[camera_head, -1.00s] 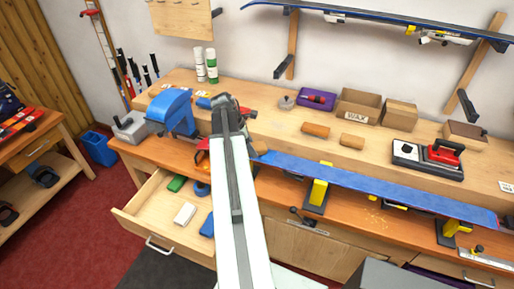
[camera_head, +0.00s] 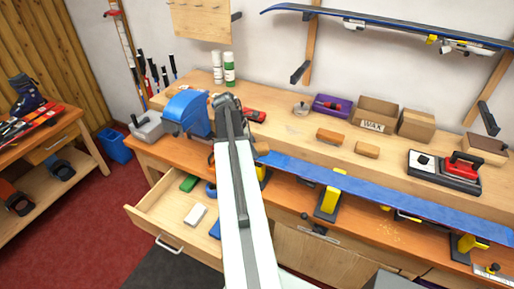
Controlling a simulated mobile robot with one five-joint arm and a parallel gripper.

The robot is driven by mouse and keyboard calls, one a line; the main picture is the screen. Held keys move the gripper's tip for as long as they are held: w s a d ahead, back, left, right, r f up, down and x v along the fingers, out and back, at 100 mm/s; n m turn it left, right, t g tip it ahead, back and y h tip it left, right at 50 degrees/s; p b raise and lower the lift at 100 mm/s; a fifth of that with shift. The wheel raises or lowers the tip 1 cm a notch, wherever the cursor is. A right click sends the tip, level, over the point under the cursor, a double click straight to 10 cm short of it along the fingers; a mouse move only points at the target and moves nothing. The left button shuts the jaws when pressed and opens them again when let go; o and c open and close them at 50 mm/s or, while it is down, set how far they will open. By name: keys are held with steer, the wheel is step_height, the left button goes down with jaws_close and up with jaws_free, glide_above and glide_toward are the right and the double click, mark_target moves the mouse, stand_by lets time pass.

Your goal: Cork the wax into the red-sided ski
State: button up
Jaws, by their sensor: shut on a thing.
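The ski (camera_head: 385,192) lies flat along the bench with its blue face up. A thin red edge shows only faintly. My arm crosses the middle of the picture and hides the ski's left end. My gripper is mostly hidden behind my arm, so its fingertips cannot be made out. A small brown end, which looks like a cork (camera_head: 262,148), sticks out to the right of my arm, close to the ski's left end. Whether it touches the ski cannot be told. Two orange-brown blocks, one (camera_head: 330,136) left of the other (camera_head: 367,151), lie on the raised shelf.
Yellow and black supports (camera_head: 328,203) stand under the ski. A red and black waxing iron (camera_head: 445,170), a WAX box (camera_head: 375,115) and a purple box (camera_head: 332,106) sit on the shelf. An open drawer (camera_head: 165,222) juts out at the left. Another ski (camera_head: 390,27) hangs above.

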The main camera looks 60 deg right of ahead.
steer(key=shift+w+a, duration=0.2)
steer(key=shift+w, duration=3.25)
steer(key=shift+w+a, duration=0.2)
steer(key=shift+w, duration=3.25)
steer(key=shift+s, duration=0.1)
step_height(320, 180, up, 6)
steer(key=p, duration=0.6)
step_height(320, 180, up, 3)
steer(key=p, duration=0.3)
